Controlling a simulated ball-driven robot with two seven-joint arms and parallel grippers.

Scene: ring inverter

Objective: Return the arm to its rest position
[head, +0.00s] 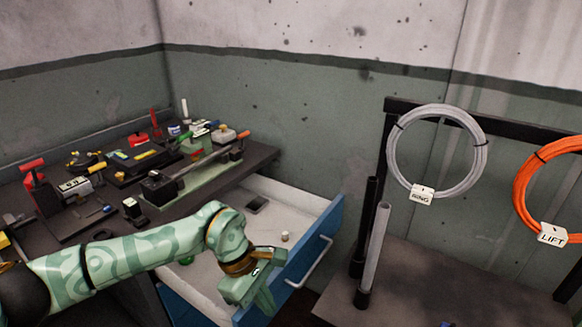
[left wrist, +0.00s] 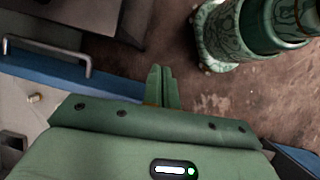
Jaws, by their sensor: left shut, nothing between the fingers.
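My left arm comes in from the left in the head view, over the open drawer (head: 305,197). My left gripper (head: 268,304) hangs at the drawer's blue front, fingers pointing down. In the left wrist view its two fingers (left wrist: 162,88) lie side by side, shut, with nothing between them. The drawer's blue front and grey handle (left wrist: 50,52) show to the left of the fingers there, apart from them. My right gripper is in neither view.
The bench top (head: 262,155) beside the drawer is crowded with tools. A small white cylinder (head: 285,236) lies in the drawer. At right, a dark stand (head: 393,150) holds a grey cable coil (head: 480,160) labelled RING and an orange coil (head: 522,190) labelled LIFT.

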